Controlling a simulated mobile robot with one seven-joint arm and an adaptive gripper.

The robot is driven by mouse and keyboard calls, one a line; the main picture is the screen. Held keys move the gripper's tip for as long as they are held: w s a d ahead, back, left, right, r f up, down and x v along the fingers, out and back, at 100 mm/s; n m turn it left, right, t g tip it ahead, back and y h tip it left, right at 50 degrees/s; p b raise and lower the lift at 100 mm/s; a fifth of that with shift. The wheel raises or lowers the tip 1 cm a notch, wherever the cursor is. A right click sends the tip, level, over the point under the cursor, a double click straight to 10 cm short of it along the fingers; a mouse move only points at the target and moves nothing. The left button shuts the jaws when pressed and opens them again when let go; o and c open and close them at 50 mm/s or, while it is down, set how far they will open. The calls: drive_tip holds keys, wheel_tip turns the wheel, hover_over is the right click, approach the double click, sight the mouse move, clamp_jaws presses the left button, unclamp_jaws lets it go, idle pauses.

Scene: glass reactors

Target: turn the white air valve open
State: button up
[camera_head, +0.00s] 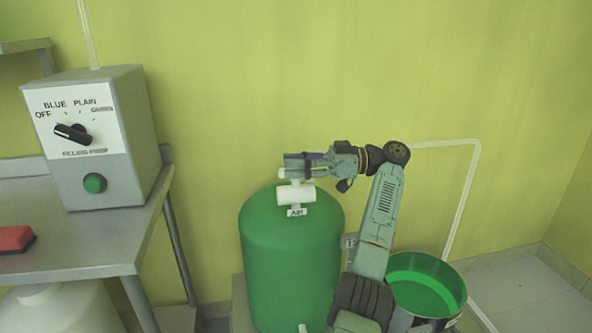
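The white air valve (296,194) sits on top of the green tank (290,260), with a small label reading AIR just below it. My gripper (290,165) reaches in from the right and is at the top of the valve, pointing left. Its fingers overlap the valve's upper part, where a bit of white shows at their left end. The fingers are small and dark here, so I cannot tell whether they are closed on the valve's handle. The handle's direction is mostly hidden.
A control box (95,135) with a black knob and green button stands on a metal table (80,245) at left. A red block (15,239) lies there. A bucket with green contents (426,290) is at right, beside a white pipe (464,195). A yellow-green wall stands behind.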

wheel_tip(320, 180, up, 8)
drive_tip(key=shift+r, duration=0.1)
drive_tip(key=shift+o, duration=0.4)
